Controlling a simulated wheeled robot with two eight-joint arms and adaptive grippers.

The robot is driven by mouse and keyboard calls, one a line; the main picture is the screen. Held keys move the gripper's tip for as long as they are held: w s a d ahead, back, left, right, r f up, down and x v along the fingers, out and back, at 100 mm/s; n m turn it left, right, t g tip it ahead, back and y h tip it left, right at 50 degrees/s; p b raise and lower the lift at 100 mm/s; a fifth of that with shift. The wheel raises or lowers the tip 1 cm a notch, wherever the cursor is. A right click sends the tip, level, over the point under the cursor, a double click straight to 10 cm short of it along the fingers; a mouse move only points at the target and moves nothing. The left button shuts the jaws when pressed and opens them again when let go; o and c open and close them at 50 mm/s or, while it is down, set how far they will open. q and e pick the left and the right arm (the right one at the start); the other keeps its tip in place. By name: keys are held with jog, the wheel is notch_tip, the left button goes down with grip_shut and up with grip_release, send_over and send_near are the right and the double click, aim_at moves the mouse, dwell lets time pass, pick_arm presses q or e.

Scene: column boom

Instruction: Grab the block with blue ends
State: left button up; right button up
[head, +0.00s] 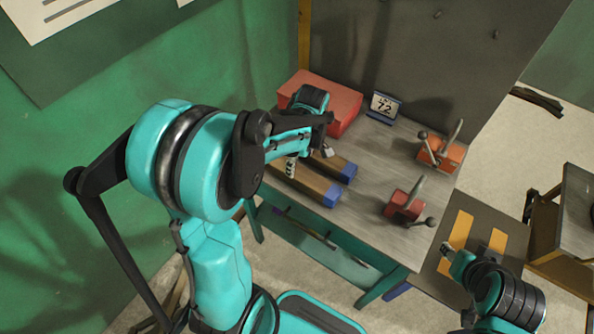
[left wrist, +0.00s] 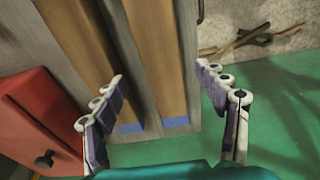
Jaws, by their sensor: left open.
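Two long brown wooden blocks with blue ends lie side by side on the grey table. In the head view the front block (head: 300,183) and the rear block (head: 340,167) both show blue at the right end. In the left wrist view a left block (left wrist: 72,35) and a right block (left wrist: 158,55) run away from me, blue at their near ends.
A red box (head: 345,98) stands behind the blocks; a red box (left wrist: 35,112) with a black knob is left in the wrist view. A red clamp (head: 404,208), an orange clamp (head: 440,153) and a number sign (head: 384,105) stand on the table (head: 375,165). A green wall is at left.

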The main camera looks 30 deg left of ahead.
aim_at(297, 171)
pick_arm(q)
notch_tip(297, 171, down, 2)
jog(key=shift+s+f+b, duration=0.1)
jog(key=shift+s+b, duration=0.05)
jog(key=shift+b, duration=0.25)
jog(key=f+b, duration=0.1)
jog(key=f, duration=0.1)
jog(key=a+f+b, duration=0.1)
jog(key=f, duration=0.2)
jog(key=shift+c, duration=1.2)
grip_shut()
